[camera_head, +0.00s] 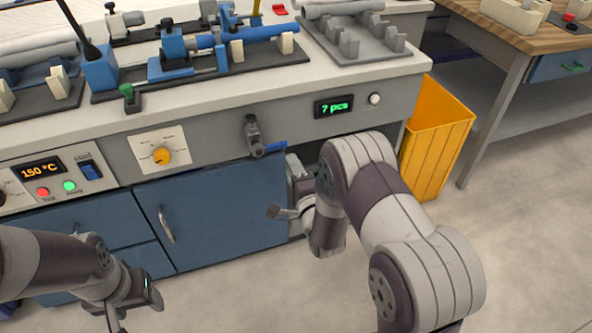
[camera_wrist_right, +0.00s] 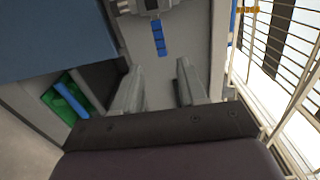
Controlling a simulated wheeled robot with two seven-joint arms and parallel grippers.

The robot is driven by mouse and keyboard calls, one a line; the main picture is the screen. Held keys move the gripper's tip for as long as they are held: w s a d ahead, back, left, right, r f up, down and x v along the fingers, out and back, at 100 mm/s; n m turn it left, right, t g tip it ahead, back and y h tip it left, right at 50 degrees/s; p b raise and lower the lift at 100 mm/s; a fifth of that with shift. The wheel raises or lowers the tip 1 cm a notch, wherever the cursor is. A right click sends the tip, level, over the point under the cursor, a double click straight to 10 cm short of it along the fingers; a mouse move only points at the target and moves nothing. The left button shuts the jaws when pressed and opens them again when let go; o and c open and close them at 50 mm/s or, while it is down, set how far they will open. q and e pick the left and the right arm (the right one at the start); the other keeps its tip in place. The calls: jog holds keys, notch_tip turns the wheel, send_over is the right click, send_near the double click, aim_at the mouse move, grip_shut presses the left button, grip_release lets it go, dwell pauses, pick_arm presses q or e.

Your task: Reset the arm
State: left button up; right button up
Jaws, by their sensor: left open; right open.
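My right arm reaches in from the right in the head view, folded low in front of the cabinet. Its right gripper (camera_head: 280,212) is near the cabinet's right side, below the bench top. In the right wrist view the two fingers of the right gripper (camera_wrist_right: 158,82) are apart with nothing between them. My left gripper (camera_head: 134,312) hangs at the lower left, above the floor, open and empty. A blue pipe (camera_head: 262,34) lies in the blue fixture on the bench. Grey pipes (camera_head: 38,50) lie in the left rack, and a grey pipe (camera_head: 340,9) lies on the right rack.
The bench front (camera_head: 220,128) carries knobs, a valve and a "7 pcs" display (camera_head: 333,106). A blue cabinet door (camera_head: 215,215) is below. A yellow bin (camera_head: 436,140) stands at the bench's right end. Open floor (camera_head: 535,215) lies at the right.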

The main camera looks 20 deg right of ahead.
jog(key=s, duration=0.3)
dwell(0.4)
